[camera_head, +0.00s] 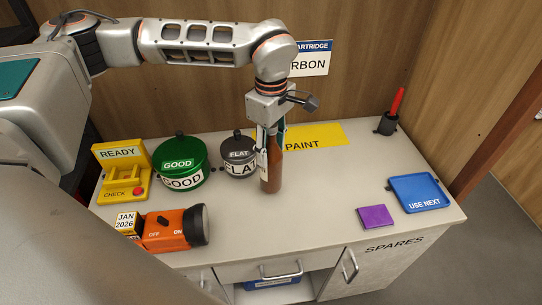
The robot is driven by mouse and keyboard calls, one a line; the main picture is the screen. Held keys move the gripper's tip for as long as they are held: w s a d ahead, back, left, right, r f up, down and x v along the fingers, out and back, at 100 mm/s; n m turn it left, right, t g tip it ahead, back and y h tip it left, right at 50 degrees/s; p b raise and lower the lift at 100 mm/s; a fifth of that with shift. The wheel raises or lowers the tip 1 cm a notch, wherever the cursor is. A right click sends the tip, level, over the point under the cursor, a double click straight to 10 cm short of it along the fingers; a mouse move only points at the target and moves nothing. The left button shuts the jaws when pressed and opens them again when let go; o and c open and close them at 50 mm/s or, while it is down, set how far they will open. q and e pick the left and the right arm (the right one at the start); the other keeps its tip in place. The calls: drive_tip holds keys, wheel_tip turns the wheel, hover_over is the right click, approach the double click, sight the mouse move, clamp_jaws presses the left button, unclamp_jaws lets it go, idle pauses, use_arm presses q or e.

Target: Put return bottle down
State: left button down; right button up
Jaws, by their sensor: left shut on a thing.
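My left gripper (268,138) points straight down over the middle of the counter and is shut on a brown bottle (271,175). The bottle is upright, and its neck is between the fingers. Its base appears to be at or very near the counter top (310,205); I cannot tell whether it touches. It stands in front of the yellow PAINT label (318,137) and just right of the grey FLAT pot (238,155). My right gripper is not in view.
A green GOOD pot (181,162), a yellow READY checker (122,172) and an orange flashlight (172,229) occupy the left. A purple block (375,216), a blue USE NEXT tray (420,192) and a red stick in a black holder (386,124) are at right. The counter's centre-right is clear.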

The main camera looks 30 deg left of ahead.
sight(271, 157)
use_arm(q)
drive_tip(key=shift+f, duration=1.5)
drive_tip(key=shift+f, duration=0.2)
drive_tip(key=c, duration=1.2)
unclamp_jaws()
